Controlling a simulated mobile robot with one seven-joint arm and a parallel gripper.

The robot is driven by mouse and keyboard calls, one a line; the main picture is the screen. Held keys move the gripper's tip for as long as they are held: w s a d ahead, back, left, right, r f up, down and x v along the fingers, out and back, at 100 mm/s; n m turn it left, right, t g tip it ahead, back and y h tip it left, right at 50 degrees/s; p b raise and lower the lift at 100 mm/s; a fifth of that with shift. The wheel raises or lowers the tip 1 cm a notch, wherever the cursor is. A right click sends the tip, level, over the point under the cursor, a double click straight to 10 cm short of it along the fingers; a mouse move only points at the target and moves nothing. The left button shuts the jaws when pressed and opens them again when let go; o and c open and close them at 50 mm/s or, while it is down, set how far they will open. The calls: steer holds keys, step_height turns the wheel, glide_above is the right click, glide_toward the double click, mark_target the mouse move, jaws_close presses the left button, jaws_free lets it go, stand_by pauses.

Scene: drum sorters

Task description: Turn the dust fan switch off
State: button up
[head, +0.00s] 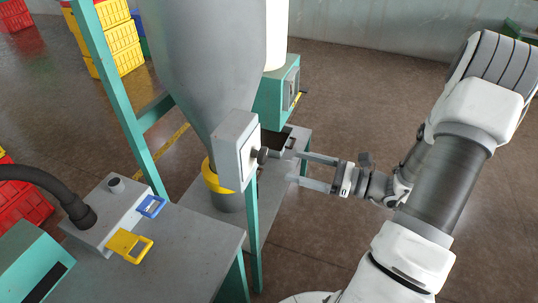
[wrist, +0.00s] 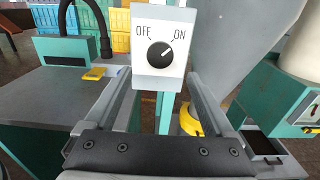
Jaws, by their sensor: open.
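The dust fan switch is a pale grey box (head: 232,148) on a teal post, with a dark round knob (head: 262,155) on its face. In the wrist view the switch plate (wrist: 146,70) reads OFF at left and ON at right. The knob (wrist: 160,55) has a white mark that points up and right, towards ON. My gripper (head: 299,169) is open and empty, to the right of the knob and facing it, with a gap between. In the wrist view the fingers of my gripper (wrist: 159,79) lie either side of and below the knob, not touching it.
A grey hopper (head: 210,60) with a yellow collar (head: 216,179) stands behind the switch. A teal machine (head: 278,92) stands beyond.

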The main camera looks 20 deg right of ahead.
mark_target(266, 157)
steer(key=p+x, duration=0.1)
steer(key=x, duration=0.7)
steer(key=shift+w+a, duration=0.1)
steer(key=shift+a, duration=0.05)
steer(key=c, duration=1.3)
steer(key=shift+c, duration=0.2)
